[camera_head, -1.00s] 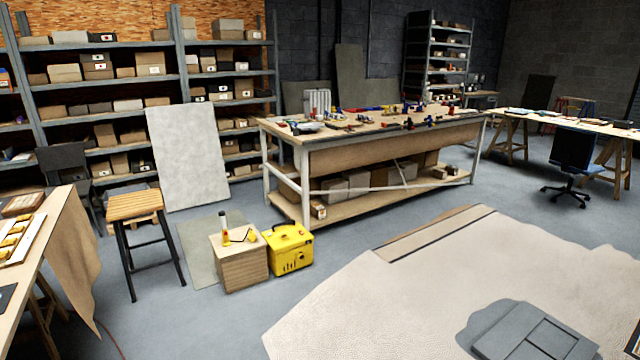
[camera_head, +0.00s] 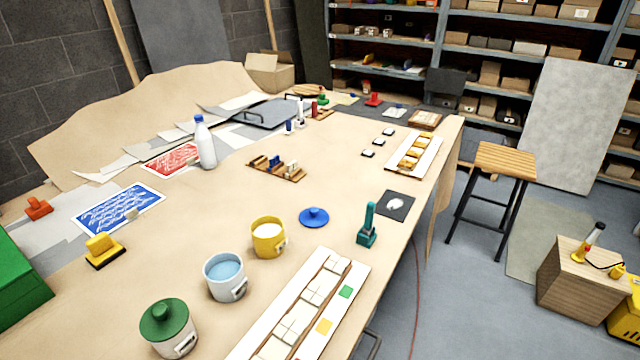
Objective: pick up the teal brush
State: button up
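The teal brush (camera_head: 367,226) stands upright on the wooden table (camera_head: 220,230), close to its right edge, with its handle pointing up. A dark square card with a pale spot (camera_head: 396,205) lies just behind it and to the right. A blue round lid (camera_head: 314,217) lies to its left. The brush is unobstructed. My gripper is not in the view.
A long tray of white tiles (camera_head: 358,274) lies in front of the brush. Yellow (camera_head: 268,238), light blue (camera_head: 225,278) and green-lidded (camera_head: 168,330) pots stand to the left. A stool (camera_head: 505,160) and wooden box (camera_head: 570,285) stand on the floor at right.

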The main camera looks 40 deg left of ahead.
aim_at(367, 229)
jog(key=i+u, duration=0.25)
jog(key=u, duration=0.15)
jog(key=i+l+u, duration=0.1)
jog(key=i+u, duration=0.15)
jog(key=u, duration=0.2)
jog(key=i+l+u, duration=0.2)
jog(key=u, duration=0.2)
jog(key=i+l+u, duration=0.2)
jog(key=u, duration=0.2)
jog(key=i+l+u, duration=0.15)
jog(key=l+u, duration=0.25)
